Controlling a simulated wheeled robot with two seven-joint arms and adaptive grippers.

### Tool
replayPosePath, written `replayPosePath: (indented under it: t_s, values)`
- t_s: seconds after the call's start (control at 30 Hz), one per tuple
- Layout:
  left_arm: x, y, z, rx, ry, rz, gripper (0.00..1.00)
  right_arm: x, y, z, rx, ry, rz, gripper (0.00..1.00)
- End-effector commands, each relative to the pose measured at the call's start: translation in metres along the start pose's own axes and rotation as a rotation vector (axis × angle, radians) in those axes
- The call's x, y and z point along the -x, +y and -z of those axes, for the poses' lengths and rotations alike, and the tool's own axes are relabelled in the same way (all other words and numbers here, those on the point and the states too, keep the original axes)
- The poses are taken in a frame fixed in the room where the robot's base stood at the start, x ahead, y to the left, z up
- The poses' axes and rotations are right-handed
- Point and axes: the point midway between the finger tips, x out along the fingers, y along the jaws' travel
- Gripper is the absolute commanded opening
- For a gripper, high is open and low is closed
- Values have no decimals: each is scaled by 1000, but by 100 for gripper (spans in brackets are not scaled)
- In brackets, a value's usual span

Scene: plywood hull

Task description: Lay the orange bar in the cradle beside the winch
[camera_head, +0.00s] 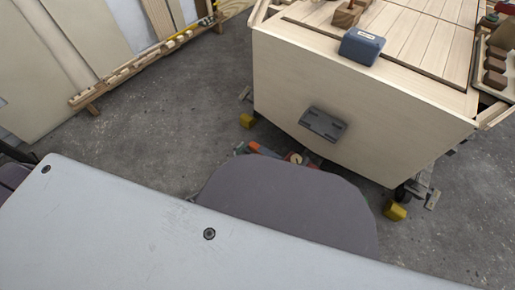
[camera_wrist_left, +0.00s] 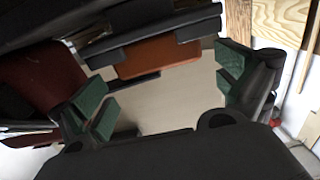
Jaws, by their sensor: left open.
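In the left wrist view my left gripper (camera_wrist_left: 162,88) is open, with green pads on both fingers and a gap between them. An orange-brown bar-like piece (camera_wrist_left: 160,57) shows beyond that gap, with dark parts above and below it; the pads do not touch it in the picture. In the head view I cannot make out the left gripper's fingers. I cannot pick out the winch or the cradle for certain. My right gripper is not in view.
A pale plywood hull (camera_head: 350,105) stands at the upper right, with a blue-grey box (camera_head: 362,46) on its deck edge and yellow blocks (camera_head: 396,211) at its base. A wooden rail (camera_head: 140,62) is at the upper left. Grey floor (camera_head: 185,120) between them is clear.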

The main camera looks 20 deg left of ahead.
Motion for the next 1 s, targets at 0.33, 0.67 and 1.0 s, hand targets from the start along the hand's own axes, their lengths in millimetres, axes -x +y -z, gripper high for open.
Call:
replayPosePath:
  t_s: [0.33, 0.67, 1.0]
  values:
    - [49, 0, 1, -1, -3, 0, 100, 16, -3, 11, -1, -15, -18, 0]
    - [79, 0, 1, 0, 0, 1, 100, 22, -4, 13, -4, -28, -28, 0]
    - [82, 0, 0, 0, 0, 1, 100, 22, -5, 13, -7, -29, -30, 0]
